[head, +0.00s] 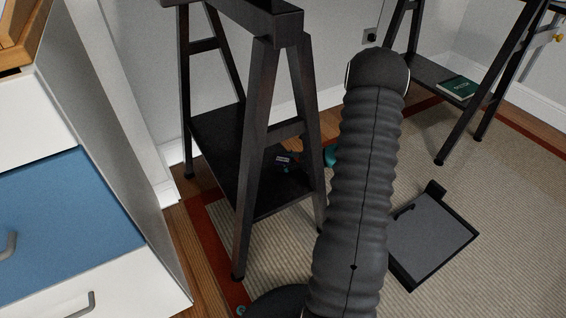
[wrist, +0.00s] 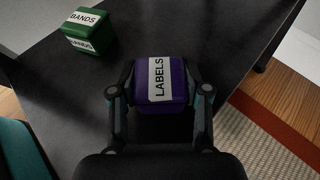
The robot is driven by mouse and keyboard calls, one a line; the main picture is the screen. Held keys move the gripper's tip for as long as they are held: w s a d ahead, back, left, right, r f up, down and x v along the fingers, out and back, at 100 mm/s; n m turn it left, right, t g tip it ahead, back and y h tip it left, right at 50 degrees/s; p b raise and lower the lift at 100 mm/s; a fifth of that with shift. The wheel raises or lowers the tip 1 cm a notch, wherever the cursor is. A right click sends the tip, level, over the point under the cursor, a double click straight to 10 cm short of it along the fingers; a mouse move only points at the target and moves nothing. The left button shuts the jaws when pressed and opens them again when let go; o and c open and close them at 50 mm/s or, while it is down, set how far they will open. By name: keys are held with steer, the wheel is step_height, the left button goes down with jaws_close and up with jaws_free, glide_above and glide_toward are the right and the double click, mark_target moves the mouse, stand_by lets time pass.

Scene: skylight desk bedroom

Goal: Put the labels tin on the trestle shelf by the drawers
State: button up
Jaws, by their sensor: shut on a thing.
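The labels tin (wrist: 176,82) is purple with a white band reading LABELS. In the wrist view my gripper (wrist: 160,92) is shut on it, one finger on each side. The tin is over the black shelf board (wrist: 72,92); whether it touches the board I cannot tell. In the head view the trestle shelf (head: 218,140) by the drawers (head: 65,225) is a low dark board between black legs. A small labelled thing (head: 283,159), probably the tin, shows there behind a leg. My arm hides most of my gripper.
A green BANDS tin (wrist: 88,30) stands on the board, left of and beyond the labels tin. Trestle legs (head: 256,160) rise in front of the shelf. A second trestle shelf at the right bears a green book (head: 456,87). A dark tray-like thing (head: 432,240) is on the rug.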

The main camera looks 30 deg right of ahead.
mark_target(289, 161)
steer(key=o, duration=0.9)
steer(key=shift+s+d+r, duration=0.1)
steer(key=shift+d+r, duration=0.05)
steer(key=shift+r, duration=0.05)
steer(key=shift+p+v, duration=0.35)
steer(key=shift+v, duration=3.2)
steer(key=shift+f, duration=0.1)
